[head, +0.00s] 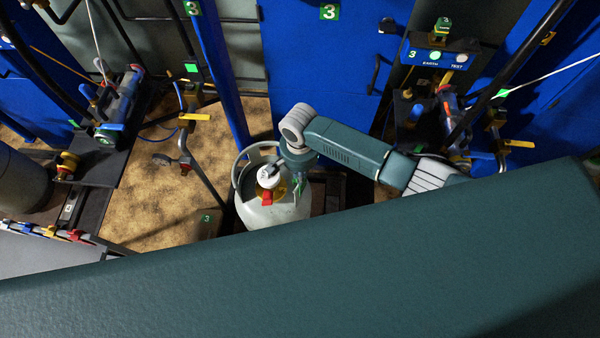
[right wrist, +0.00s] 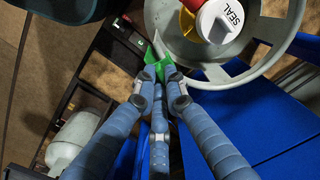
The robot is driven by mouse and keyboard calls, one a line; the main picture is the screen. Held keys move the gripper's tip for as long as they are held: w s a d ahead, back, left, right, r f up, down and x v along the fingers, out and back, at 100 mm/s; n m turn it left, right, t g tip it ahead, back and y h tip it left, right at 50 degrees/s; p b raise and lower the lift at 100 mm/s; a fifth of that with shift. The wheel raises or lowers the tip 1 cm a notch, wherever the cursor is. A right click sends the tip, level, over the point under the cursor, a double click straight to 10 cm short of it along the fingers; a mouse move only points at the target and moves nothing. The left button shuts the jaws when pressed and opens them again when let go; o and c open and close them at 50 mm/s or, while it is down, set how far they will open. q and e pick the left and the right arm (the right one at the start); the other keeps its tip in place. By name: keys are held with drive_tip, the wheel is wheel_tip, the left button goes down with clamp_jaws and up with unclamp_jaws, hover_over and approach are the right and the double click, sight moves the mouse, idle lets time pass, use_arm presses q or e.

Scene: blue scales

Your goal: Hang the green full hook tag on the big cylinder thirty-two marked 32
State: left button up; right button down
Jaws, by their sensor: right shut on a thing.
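A pale grey gas cylinder (head: 272,212) with a ring collar stands on the floor in the middle of the head view. A white cap and a red valve part sit inside the collar. No number 32 is readable on it. My right gripper (head: 298,184) is beside the collar's right side. In the right wrist view its fingers (right wrist: 160,82) are shut on a green tag (right wrist: 158,66), right at the edge of the collar (right wrist: 262,62). My left gripper is not in view.
The white cap (right wrist: 220,20) reads SEAL. Blue panels marked 3 (head: 315,45) stand behind the cylinder. A rack with several coloured tags (head: 60,234) is at the lower left. Scale stands with hoses (head: 110,125) flank the cylinder. Another grey cylinder (head: 22,180) stands far left.

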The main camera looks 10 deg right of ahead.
idle(0.4)
drive_tip(key=shift+p, duration=0.4)
drive_tip(key=shift+p, duration=0.3)
idle(0.3)
drive_tip(key=shift+f, duration=0.25)
drive_tip(key=shift+s+f+b, duration=0.1)
drive_tip(key=shift+f+b, duration=0.75)
drive_tip(key=shift+f, duration=0.25)
drive_tip(key=shift+f+b, duration=0.35)
drive_tip(key=shift+f, duration=0.3)
drive_tip(key=shift+f, duration=0.1)
drive_tip(key=c, duration=1.7)
unclamp_jaws()
drive_tip(key=shift+c, duration=0.2)
